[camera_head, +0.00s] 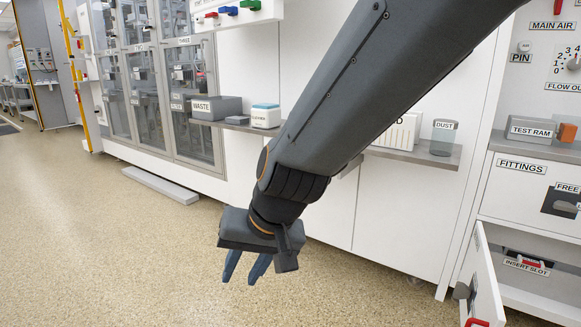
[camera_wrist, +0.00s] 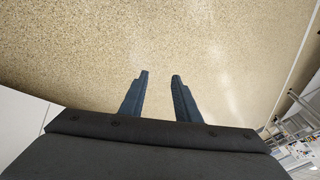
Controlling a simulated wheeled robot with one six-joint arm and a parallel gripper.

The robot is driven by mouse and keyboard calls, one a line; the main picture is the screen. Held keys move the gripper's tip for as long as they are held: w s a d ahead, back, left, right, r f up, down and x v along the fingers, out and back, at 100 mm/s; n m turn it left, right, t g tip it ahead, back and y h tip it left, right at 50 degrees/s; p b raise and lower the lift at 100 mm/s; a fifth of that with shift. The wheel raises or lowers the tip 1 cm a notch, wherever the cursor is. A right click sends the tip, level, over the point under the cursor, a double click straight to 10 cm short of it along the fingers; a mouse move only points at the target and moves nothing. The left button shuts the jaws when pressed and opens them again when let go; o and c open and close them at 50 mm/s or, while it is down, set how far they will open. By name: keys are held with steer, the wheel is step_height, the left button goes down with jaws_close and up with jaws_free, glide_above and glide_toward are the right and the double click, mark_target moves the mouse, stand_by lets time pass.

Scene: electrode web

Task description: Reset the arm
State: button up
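My arm reaches from the upper right of the head view down to the middle. My gripper (camera_head: 243,280) hangs at its end over the bare floor, fingers pointing down. In the wrist view my gripper (camera_wrist: 160,75) shows two blue fingers with a clear gap between them and only speckled floor beyond. It is open and empty. The arm hides part of the white cabinet front and shelf behind it.
A grey shelf with a WASTE box (camera_head: 216,107) and a white container (camera_head: 265,116) runs behind the arm. A DUST container (camera_head: 443,137) stands right. A cabinet door (camera_head: 480,280) stands open at lower right, beside the INSERT SLOT (camera_head: 527,264). The floor (camera_head: 110,250) at left is clear.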

steer(key=s+d+n+g+h, duration=0.15)
steer(key=s+d, duration=0.25)
steer(key=s, duration=0.4)
steer(key=s+d+n+g+h, duration=0.1)
steer(key=s+d+n+g, duration=0.2)
steer(key=s, duration=0.5)
steer(key=d+r+m+h+p, duration=0.1)
steer(key=d+r+m+p, duration=0.2)
steer(key=d+r+p, duration=0.7)
steer(key=d+r+m+t+h+p, duration=0.1)
steer(key=d+r+m+p, duration=0.2)
steer(key=d+r+p, duration=0.8)
step_height(320, 180, up, 5)
steer(key=p, duration=1.3)
steer(key=shift+w+r, duration=0.15)
steer(key=shift+w, duration=0.15)
